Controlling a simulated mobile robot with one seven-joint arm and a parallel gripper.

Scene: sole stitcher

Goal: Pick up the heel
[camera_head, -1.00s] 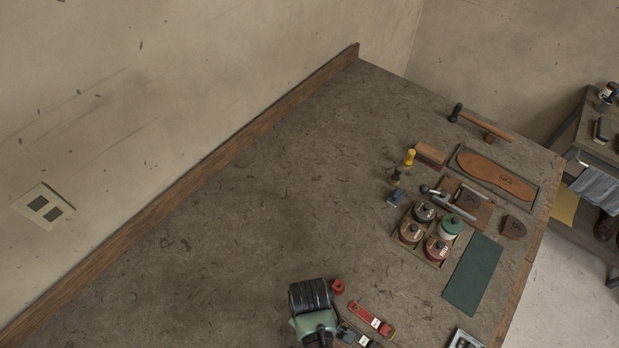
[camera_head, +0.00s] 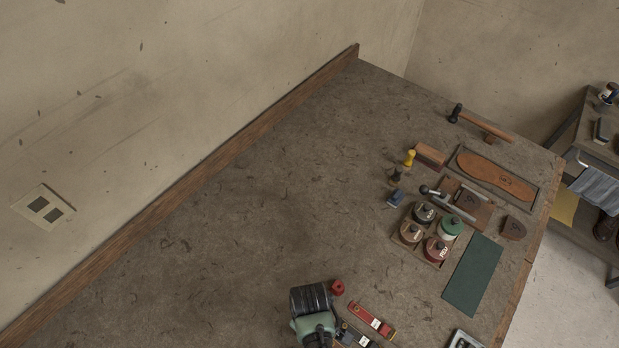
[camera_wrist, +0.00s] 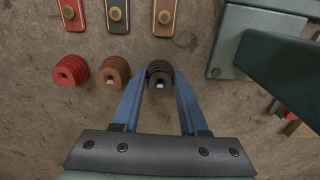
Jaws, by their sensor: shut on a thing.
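A dark brown, heel-shaped block (camera_head: 514,228) lies near the right edge of the bench in the head view, well away from my arm. In the wrist view my gripper (camera_wrist: 160,78) has its two blue fingers closed on the sides of a small black ribbed piece (camera_wrist: 159,70). That piece is at the end of a row with a similar brown one (camera_wrist: 114,72) and a red one (camera_wrist: 71,70). Whether the black piece touches the bench I cannot tell. In the head view my arm hides the gripper and the black piece.
Several straps with brass studs, such as a brown one (camera_wrist: 166,17), lie just beyond the row. Lidded jars (camera_head: 437,247), a green mat (camera_head: 473,275) and a sole (camera_head: 494,175) lie farther off. The bench's left half is bare.

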